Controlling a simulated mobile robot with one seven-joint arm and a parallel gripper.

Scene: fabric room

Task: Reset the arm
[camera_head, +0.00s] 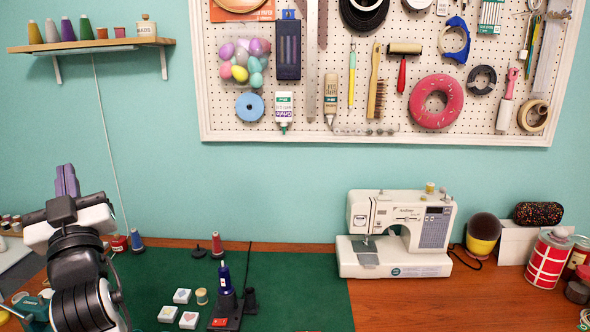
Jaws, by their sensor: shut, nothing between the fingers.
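My gripper (67,180) is at the left of the head view, raised above the table's left side, with its purple fingers pointing up. The fingers are together and nothing shows between them. My arm's black and white links fill the lower left corner and hide part of the table behind them.
A green mat (300,290) covers the left of the wooden table (430,310). On it stand a blue bottle in a black stand (226,305), thread spools (137,242) and several small white tiles (182,296). A white sewing machine (398,240) stands right of centre.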

